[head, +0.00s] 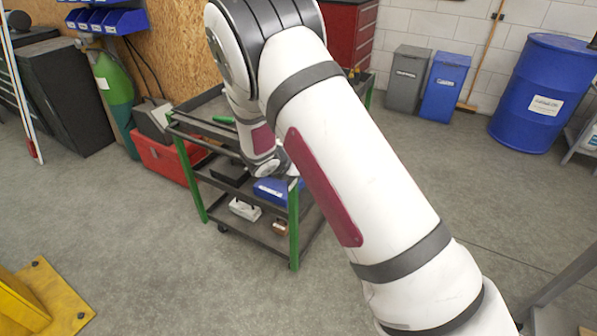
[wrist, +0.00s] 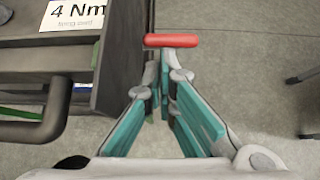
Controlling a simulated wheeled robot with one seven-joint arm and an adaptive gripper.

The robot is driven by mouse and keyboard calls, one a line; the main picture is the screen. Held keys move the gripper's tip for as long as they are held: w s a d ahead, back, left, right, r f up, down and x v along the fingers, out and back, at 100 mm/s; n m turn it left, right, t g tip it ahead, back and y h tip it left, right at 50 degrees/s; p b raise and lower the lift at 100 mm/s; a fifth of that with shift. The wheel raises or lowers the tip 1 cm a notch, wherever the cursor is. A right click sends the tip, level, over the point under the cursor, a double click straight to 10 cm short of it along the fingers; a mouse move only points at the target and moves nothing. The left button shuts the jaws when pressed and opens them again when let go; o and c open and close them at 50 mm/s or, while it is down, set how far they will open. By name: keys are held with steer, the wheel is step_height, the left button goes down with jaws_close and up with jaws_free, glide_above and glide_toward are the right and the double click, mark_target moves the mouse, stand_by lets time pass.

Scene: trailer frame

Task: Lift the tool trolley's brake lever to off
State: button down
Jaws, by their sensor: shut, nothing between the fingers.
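The tool trolley (head: 293,225) has green posts and dark shelves and stands in the middle of the head view, partly hidden by my arm. In the wrist view its dark side (wrist: 105,70) fills the left. A red bar-shaped grip (wrist: 171,40), which looks like the brake lever's handle, lies crosswise just beyond my fingertips. My gripper (wrist: 164,62) has teal-padded fingers that converge at the tips, shut and empty. The tips are at or just short of the red grip; I cannot tell whether they touch it.
A label reading "4 Nm" (wrist: 75,14) and a dark curved handle (wrist: 35,131) are on the trolley's side. A red toolbox (head: 165,160) and green cylinder (head: 113,90) stand left of the trolley. Bins and a blue drum (head: 545,90) stand behind right. Floor in front is clear.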

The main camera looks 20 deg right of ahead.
steer(key=shift+w+d+r, duration=1.1)
steer(key=shift+w+r, duration=0.05)
steer(key=shift+r, duration=0.15)
